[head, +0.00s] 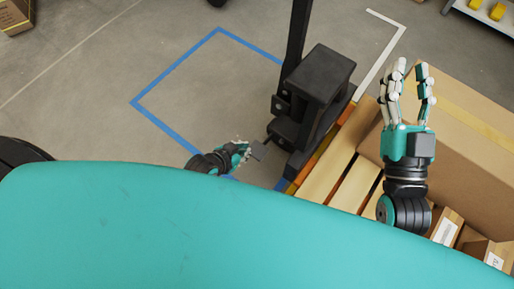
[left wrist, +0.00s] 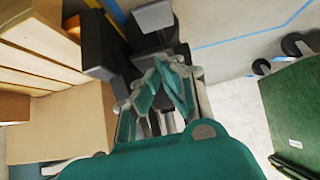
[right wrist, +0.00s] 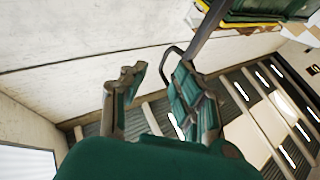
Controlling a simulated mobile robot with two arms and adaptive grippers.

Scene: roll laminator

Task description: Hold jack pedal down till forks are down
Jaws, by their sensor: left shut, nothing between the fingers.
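The black pallet jack (head: 318,88) stands at the end of a wooden pallet, its dark handle column (head: 298,35) rising at the top. Its small grey pedal (head: 259,151) sticks out low on the left. My left gripper (head: 246,150) is shut and empty, with its fingertips right beside the pedal; I cannot tell whether they touch. In the left wrist view, the closed fingers (left wrist: 165,75) point at the pedal (left wrist: 154,16). My right gripper (head: 406,78) is open and empty, raised over the pallet. The forks are hidden, so their height cannot be told.
The wooden pallet (head: 328,168) carries a large cardboard box (head: 468,120) and smaller boxes on the right. A blue floor outline (head: 178,65) lies left of the jack, on clear floor. A green container (left wrist: 290,105) shows in the left wrist view.

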